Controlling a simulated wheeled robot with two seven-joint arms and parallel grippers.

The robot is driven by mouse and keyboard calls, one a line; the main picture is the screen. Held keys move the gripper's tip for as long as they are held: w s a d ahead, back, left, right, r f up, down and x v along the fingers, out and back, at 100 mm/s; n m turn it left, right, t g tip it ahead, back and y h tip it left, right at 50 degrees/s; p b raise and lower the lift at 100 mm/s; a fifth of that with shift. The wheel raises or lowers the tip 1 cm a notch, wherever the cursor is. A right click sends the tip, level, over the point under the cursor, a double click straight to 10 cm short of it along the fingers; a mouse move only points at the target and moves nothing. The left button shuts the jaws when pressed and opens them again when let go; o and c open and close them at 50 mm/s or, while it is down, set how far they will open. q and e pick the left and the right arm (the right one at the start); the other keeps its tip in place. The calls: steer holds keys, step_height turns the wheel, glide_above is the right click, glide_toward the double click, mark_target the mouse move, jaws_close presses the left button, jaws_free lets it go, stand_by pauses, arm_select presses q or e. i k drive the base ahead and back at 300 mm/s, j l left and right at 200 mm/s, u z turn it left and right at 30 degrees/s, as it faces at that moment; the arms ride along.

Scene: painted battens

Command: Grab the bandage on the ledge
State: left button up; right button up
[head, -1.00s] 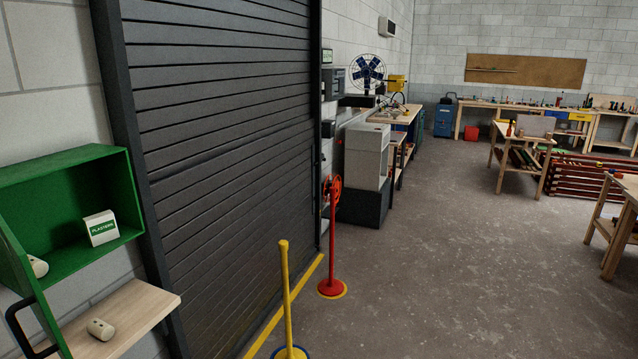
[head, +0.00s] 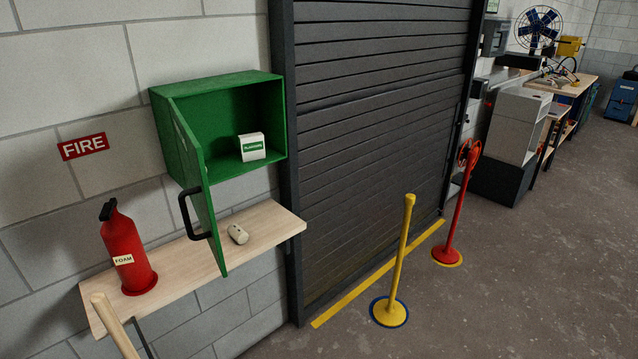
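A small beige bandage roll (head: 238,234) lies on its side on the light wooden ledge (head: 272,228), to the right of the open green cabinet door. Nothing touches it from above. The green cabinet (head: 217,83) is mounted on the wall above the ledge. Its door (head: 205,215) hangs open toward me, with a black handle, and hides part of the cabinet's inside. A white box labelled as plasters (head: 252,148) stands in the cabinet. Neither of my grippers is in view.
A red foam extinguisher (head: 127,252) stands on the ledge's left part. A wooden pole (head: 112,322) rises in front of the ledge at lower left. A yellow post (head: 402,255) and a red post (head: 456,210) stand before the dark shutter. Open floor lies right.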

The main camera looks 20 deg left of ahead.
mark_target(237, 233)
steer(key=u, duration=1.25)
